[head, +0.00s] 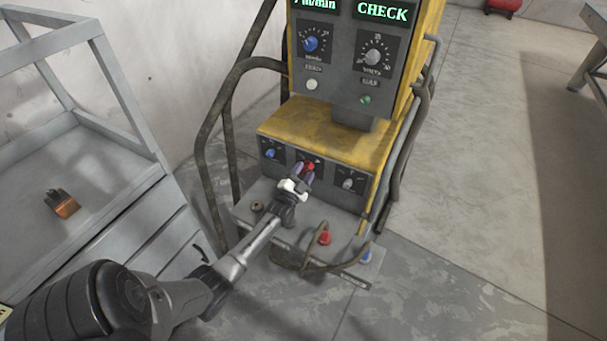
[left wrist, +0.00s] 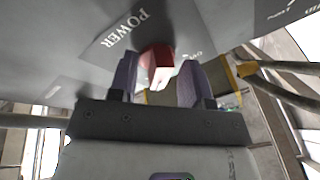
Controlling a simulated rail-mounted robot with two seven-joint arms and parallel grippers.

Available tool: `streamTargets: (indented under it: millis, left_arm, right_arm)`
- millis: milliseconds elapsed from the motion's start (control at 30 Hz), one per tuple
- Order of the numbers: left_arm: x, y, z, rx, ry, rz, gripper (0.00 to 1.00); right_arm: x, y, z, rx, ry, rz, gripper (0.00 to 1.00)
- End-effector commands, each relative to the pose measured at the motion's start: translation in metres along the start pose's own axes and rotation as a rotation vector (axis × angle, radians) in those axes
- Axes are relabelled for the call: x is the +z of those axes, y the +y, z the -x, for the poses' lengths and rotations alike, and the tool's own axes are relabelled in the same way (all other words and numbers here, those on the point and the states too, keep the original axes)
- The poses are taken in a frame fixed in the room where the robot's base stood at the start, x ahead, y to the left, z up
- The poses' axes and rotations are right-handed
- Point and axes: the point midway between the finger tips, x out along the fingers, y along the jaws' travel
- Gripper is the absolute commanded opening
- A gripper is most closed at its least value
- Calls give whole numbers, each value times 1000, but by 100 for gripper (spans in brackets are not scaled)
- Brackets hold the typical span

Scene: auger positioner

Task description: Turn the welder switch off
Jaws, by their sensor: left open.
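The yellow and grey welder (head: 335,138) stands in the middle of the head view, with its upper displays lit and one reading CHECK. Its red switch (head: 309,166) is on the lower front panel, between a blue knob and a grey knob. In the left wrist view the red switch (left wrist: 157,62) sits by the word POWER. My left gripper (head: 300,178) is at the switch, its two purple-grey fingers open on either side of it. Whether the fingers touch the switch I cannot tell. My right gripper is not in view.
A blue knob (head: 270,153) and a grey knob (head: 348,183) flank the switch closely. Bent tube rails (head: 213,130) run along the welder's sides. Cables with a red plug (head: 324,238) hang below. A grey cart (head: 120,185) stands at left. Floor at right is open.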

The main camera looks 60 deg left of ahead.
Motion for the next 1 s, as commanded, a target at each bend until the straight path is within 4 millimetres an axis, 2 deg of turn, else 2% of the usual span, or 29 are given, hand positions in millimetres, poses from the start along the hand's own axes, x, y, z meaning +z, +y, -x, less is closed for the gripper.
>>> streamTargets:
  millis: [200,633,1000]
  left_arm:
    - [0,0,0,0,0,0,42]
    - [0,0,0,1,0,1,1]
    - [-1,0,0,-9,-12,51,0]
  right_arm:
    - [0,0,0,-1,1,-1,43]
    - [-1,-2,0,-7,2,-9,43]
    - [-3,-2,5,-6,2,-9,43]
